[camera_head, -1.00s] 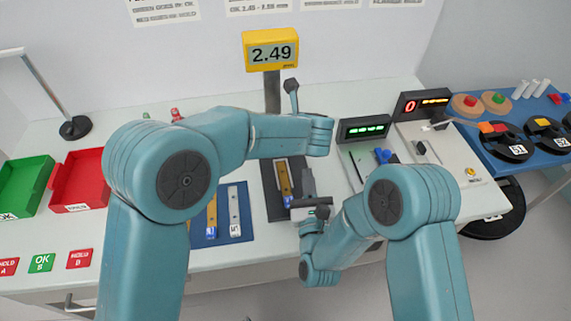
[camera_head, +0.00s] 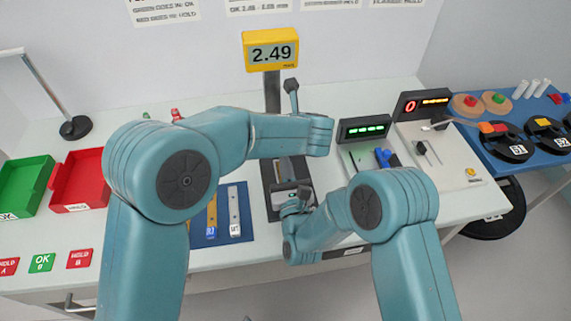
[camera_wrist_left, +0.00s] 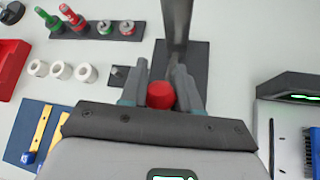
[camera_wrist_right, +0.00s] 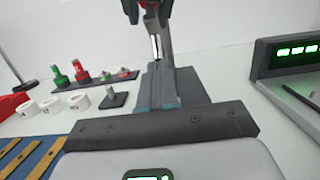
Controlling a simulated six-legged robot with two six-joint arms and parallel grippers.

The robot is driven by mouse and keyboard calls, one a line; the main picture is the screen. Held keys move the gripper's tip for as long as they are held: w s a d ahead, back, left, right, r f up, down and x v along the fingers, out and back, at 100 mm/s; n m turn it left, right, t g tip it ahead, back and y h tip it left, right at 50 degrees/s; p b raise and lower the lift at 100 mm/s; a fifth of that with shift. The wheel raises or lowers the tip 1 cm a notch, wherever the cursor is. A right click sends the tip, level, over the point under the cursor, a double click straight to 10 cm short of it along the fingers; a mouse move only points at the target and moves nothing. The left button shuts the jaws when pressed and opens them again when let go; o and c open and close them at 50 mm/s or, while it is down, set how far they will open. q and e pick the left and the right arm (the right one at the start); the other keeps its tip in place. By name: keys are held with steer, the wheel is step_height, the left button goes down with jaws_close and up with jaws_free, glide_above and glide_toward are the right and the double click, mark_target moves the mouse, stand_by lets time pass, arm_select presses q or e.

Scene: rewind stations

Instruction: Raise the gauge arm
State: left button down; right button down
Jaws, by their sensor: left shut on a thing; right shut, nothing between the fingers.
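The gauge has a yellow readout (camera_head: 271,52) showing 2.49 on a dark post (camera_head: 272,92), above a dark base (camera_head: 272,208). My left gripper (camera_wrist_left: 161,88) is shut on a red knob (camera_wrist_left: 161,97) in front of the post; my left arm hides this grip in the head view.
A blue mat (camera_head: 243,222) with strips lies left of the base. Red (camera_head: 82,183) and green (camera_head: 22,188) bins stand farther left. A green-lit station (camera_head: 363,128) stands to the right. White rings (camera_wrist_left: 62,70) and a peg rack (camera_wrist_left: 95,30) are near the post.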

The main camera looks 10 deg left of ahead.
arm_select(q)
steer(key=shift+f, duration=0.15)
arm_select(e)
steer(key=shift+w+r, duration=0.25)
steer(key=shift+r, duration=0.3)
steer(key=shift+w+r, duration=0.25)
steer(key=shift+r, duration=0.25)
arm_select(q)
steer(key=c, duration=0.8)
jaws_free()
arm_select(e)
steer(key=shift+a+f, duration=0.1)
steer(key=shift+a, duration=0.05)
